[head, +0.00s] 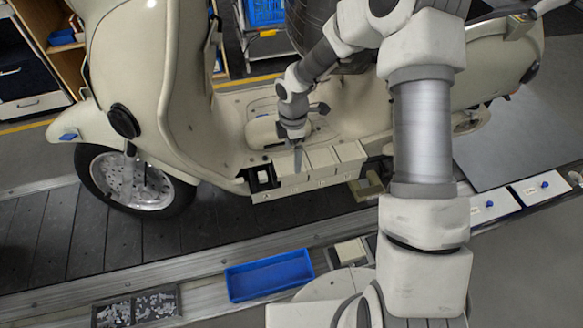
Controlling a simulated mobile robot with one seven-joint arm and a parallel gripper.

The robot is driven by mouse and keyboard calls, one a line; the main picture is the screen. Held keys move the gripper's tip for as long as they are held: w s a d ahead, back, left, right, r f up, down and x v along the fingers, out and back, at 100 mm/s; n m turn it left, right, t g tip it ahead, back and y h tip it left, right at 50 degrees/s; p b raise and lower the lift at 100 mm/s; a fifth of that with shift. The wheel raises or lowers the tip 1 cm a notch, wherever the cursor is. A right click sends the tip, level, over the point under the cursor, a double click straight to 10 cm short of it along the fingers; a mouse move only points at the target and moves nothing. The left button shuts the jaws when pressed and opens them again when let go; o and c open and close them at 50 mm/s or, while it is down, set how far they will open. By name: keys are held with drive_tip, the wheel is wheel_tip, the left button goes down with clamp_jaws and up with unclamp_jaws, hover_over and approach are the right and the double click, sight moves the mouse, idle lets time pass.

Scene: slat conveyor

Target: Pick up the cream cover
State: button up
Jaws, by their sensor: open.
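A row of cream box-like covers sits along the low side of the cream scooter (185,75). The left cover (291,178) is under my gripper, the middle cover (323,160) is beside it, and the right cover (350,152) is at the row's end. I cannot tell which one the task means. My gripper (298,160) is open and points down at the left cover. Its fingers look small here, and I cannot tell whether they touch the cover. A dark open slot (262,177) shows just left of the row.
A blue tray (269,275) lies on the conveyor's near edge, with a small cream block (351,251) to its right. A bin of small metal parts (137,308) is at the lower left. The dark slats (40,240) at left are clear.

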sight(292, 164)
wheel_tip(292, 164, down, 4)
drive_tip(key=shift+a+f, duration=0.1)
drive_tip(key=shift+a, duration=0.05)
drive_tip(key=c, duration=1.4)
